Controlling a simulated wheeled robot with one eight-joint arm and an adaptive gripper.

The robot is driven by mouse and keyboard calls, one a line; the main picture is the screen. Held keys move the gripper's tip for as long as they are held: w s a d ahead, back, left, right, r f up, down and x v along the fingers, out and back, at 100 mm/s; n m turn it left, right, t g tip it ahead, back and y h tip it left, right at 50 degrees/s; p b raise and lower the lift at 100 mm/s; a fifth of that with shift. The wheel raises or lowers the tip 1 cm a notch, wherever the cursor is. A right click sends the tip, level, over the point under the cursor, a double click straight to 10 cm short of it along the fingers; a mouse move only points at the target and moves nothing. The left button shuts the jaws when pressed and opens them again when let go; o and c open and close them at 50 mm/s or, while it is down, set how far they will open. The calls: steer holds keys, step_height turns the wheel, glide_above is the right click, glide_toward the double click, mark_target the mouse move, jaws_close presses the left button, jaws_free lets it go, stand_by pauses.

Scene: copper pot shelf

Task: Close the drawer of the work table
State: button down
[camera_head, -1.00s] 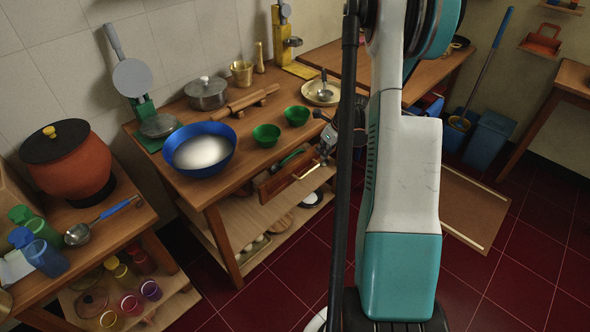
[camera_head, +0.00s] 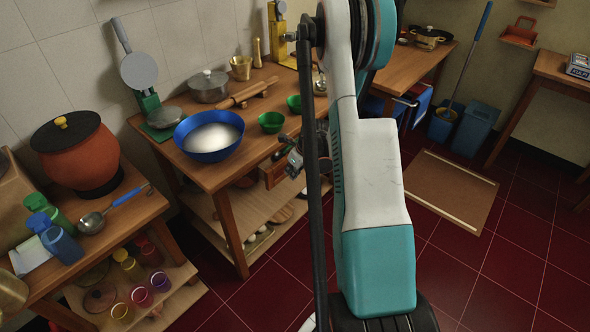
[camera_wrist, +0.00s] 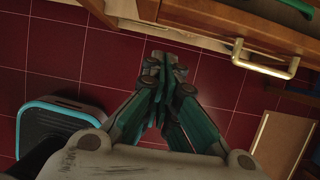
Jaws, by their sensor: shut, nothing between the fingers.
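The wooden work table (camera_head: 222,178) stands left of centre in the head view. Its drawer (camera_head: 272,174) sticks out under the top, mostly hidden behind my gripper and arm. In the wrist view the wooden drawer front (camera_wrist: 225,35) runs along the upper right, with a pale brass handle (camera_wrist: 268,70) on it. A bit of a green thing shows above that front, so the drawer looks open. My gripper (camera_wrist: 165,62) is shut and empty, left of the handle and close below the wood edge. Touch cannot be told.
A blue bowl (camera_head: 209,138) and green bowls (camera_head: 271,122) stand on the table top. A side table (camera_head: 112,215) with a clay pot (camera_head: 77,155) is at left.

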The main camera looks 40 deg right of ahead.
mark_target(276, 169)
steer(key=shift+w+a+f+b, duration=0.1)
steer(key=shift+w+f+b, duration=0.2)
steer(key=shift+w, duration=0.5)
steer(key=shift+w+f+b, duration=0.3)
steer(key=shift+w+b, duration=0.05)
steer(key=shift+w, duration=0.4)
steer(key=shift+w+a+f+b, duration=0.1)
steer(key=shift+w+f+b, duration=0.2)
steer(key=shift+w, duration=0.5)
steer(key=shift+w+a, duration=0.1)
steer(key=shift+w, duration=1.35)
